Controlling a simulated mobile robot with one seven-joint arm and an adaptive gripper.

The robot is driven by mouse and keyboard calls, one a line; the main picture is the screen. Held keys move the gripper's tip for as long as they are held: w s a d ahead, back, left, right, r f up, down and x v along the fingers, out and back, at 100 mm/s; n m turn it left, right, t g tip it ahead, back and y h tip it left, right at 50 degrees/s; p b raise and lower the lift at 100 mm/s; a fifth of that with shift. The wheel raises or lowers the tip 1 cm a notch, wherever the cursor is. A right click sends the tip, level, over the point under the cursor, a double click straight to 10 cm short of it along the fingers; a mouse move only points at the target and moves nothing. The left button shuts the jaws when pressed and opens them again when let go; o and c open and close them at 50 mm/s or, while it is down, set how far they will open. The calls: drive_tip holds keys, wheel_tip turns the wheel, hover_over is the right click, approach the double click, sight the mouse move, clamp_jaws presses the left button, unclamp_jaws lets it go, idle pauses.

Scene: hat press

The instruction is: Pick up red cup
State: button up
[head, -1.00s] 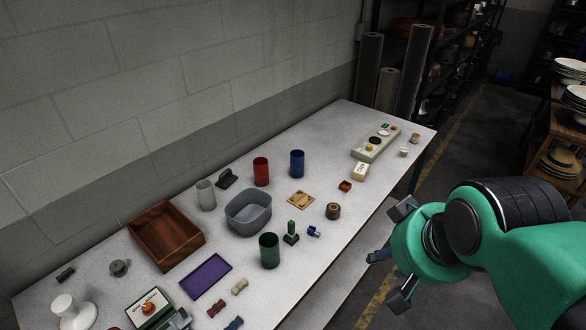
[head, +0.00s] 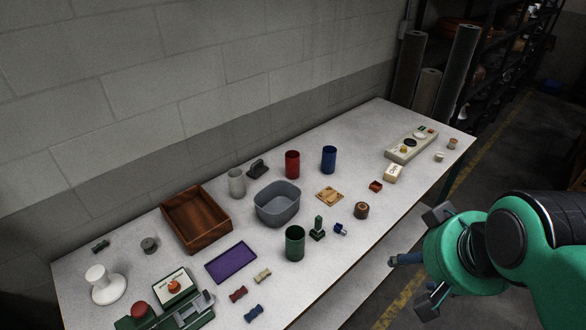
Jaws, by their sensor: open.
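The red cup (head: 292,164) stands upright on the white table (head: 345,142), towards the wall side. A blue cup (head: 328,159) stands to its right and a grey bin (head: 277,203) sits in front of it, slightly left. My gripper (head: 420,258) is at the lower right, off the table's front edge, with its fingers spread and nothing between them. It is well apart from the red cup.
A grey cup (head: 236,182) and a dark stamp-like item (head: 257,168) are left of the red cup. A green cup (head: 295,243), a wooden box (head: 197,218) and a purple tray (head: 231,262) lie nearer. A wall (head: 190,90) runs behind the table.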

idle(0.3)
drive_tip(key=w+a+r+n+p, duration=0.1)
drive_tip(key=w+a+r+p, duration=0.2)
drive_tip(key=w, duration=0.8)
drive_tip(key=w+a+r+n+y+p, duration=0.1)
drive_tip(key=w+a+r+p, duration=0.2)
drive_tip(key=w, duration=0.9)
drive_tip(key=w+a+r+n+p, duration=0.1)
drive_tip(key=w+a+r+p, duration=0.2)
drive_tip(key=w, duration=0.8)
drive_tip(key=w+a+f+n+g+p, duration=0.1)
drive_tip(key=w+a+f+p, duration=0.3)
drive_tip(key=w, duration=0.4)
drive_tip(key=w+a+f+p, duration=0.2)
drive_tip(key=w+a+f, duration=0.25)
drive_tip(key=w, duration=0.35)
drive_tip(key=w+a+f+n+y+p, duration=0.1)
drive_tip(key=w+a+f+p, duration=0.3)
drive_tip(key=w+f, duration=0.6)
wheel_tip(320, 180, down, 4)
drive_tip(key=shift+a+r+g, duration=0.1)
drive_tip(key=shift+a+g, duration=0.2)
drive_tip(key=shift+a, duration=0.9)
hover_over(292, 165)
drive_tip(key=w, duration=0.1)
wheel_tip(292, 165, down, 8)
drive_tip(key=shift+w+d+p, duration=0.15)
drive_tip(key=shift+d+p, duration=0.2)
drive_tip(key=shift+d, duration=0.1)
